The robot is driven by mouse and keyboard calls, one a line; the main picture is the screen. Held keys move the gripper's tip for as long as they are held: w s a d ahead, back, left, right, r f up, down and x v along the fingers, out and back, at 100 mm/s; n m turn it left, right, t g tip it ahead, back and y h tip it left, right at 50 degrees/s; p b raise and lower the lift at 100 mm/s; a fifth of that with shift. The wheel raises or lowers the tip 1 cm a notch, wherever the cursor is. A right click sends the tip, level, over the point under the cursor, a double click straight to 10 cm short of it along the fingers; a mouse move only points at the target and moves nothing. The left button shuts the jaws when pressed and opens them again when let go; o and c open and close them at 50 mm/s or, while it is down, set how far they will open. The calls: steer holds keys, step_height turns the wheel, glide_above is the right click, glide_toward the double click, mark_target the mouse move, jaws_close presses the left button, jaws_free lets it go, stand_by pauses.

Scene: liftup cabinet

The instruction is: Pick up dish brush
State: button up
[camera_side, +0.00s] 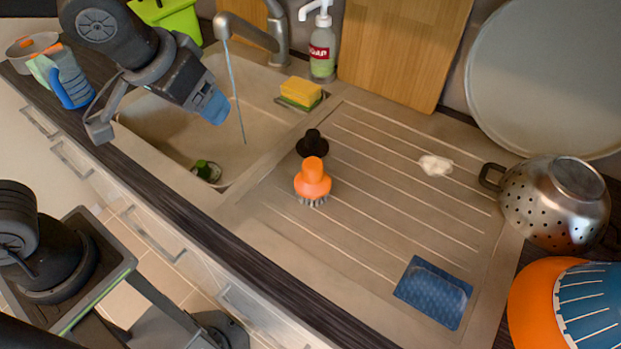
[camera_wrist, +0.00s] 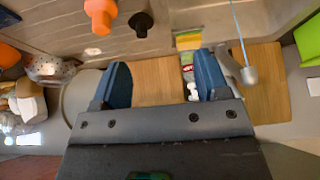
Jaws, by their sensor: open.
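The dish brush (camera_side: 312,182) has an orange knob handle and grey bristles. It stands bristles down on the ribbed drainboard, right of the sink. In the wrist view the orange brush (camera_wrist: 101,15) is at the top edge, partly cut off. My gripper (camera_side: 211,104) is above the sink, left of the brush and apart from it. The wrist view shows my gripper (camera_wrist: 164,78) with its two blue fingertips wide apart and nothing held between them.
A black knob-shaped item (camera_side: 312,143) stands close behind the brush. The running faucet (camera_side: 258,35), yellow sponge (camera_side: 301,92) and soap bottle (camera_side: 322,45) are behind. A blue cloth (camera_side: 433,292), white lump (camera_side: 435,167) and metal colander (camera_side: 553,204) are to the right. The drainboard between is clear.

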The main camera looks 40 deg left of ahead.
glide_toward(312, 164)
steer(key=shift+t, duration=0.3)
steer(key=x, duration=0.5)
steer(key=shift+s+a+f, duration=0.15)
steer(key=shift+s+f, duration=0.1)
steer(key=shift+f, duration=0.05)
steer(key=shift+x, duration=2.9)
steer(key=shift+c, duration=0.3)
steer(key=c, duration=1.1)
steer(key=shift+o, duration=0.2)
steer(key=shift+r, duration=0.1)
